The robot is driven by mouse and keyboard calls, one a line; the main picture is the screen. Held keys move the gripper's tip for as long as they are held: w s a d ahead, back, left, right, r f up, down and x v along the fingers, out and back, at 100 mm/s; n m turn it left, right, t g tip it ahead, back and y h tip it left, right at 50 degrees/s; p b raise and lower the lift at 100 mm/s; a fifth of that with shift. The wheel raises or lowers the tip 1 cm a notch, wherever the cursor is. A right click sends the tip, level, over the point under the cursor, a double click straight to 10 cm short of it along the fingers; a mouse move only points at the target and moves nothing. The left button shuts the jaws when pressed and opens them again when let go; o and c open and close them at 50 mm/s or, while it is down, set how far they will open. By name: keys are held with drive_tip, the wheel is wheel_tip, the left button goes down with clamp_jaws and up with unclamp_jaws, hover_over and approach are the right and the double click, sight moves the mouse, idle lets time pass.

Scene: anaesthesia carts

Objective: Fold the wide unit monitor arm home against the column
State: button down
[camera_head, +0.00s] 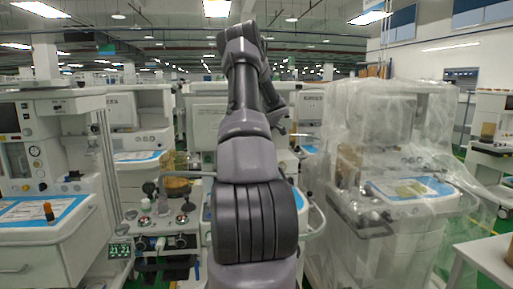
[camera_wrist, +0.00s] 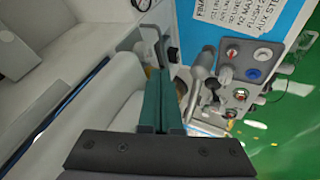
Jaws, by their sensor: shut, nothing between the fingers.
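The middle unit (camera_head: 208,118), a wide pale cart with a flat upper panel, stands straight ahead in the head view, largely covered by my own arm. I cannot make out its monitor arm or column for certain. In the wrist view my gripper (camera_wrist: 162,98) has two teal fingers pressed together, with nothing between them. The fingers point at a pale machine body (camera_wrist: 110,95) with a blue stripe. Whether the fingertips touch it, I cannot tell. In the head view my gripper is hidden behind my arm.
A knob panel (camera_wrist: 243,85) under a blue label (camera_wrist: 245,25) lies right of the fingers, green floor (camera_wrist: 290,130) beyond. In the head view, a cart (camera_head: 40,150) stands left, a plastic-draped cart (camera_head: 390,150) right, a white table (camera_head: 490,262) at lower right.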

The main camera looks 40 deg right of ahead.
drive_tip(key=s+v, duration=0.1)
drive_tip(key=v, duration=0.9)
drive_tip(key=shift+s, duration=0.2)
drive_tip(key=shift+a+f, duration=0.1)
drive_tip(key=shift+f, duration=0.05)
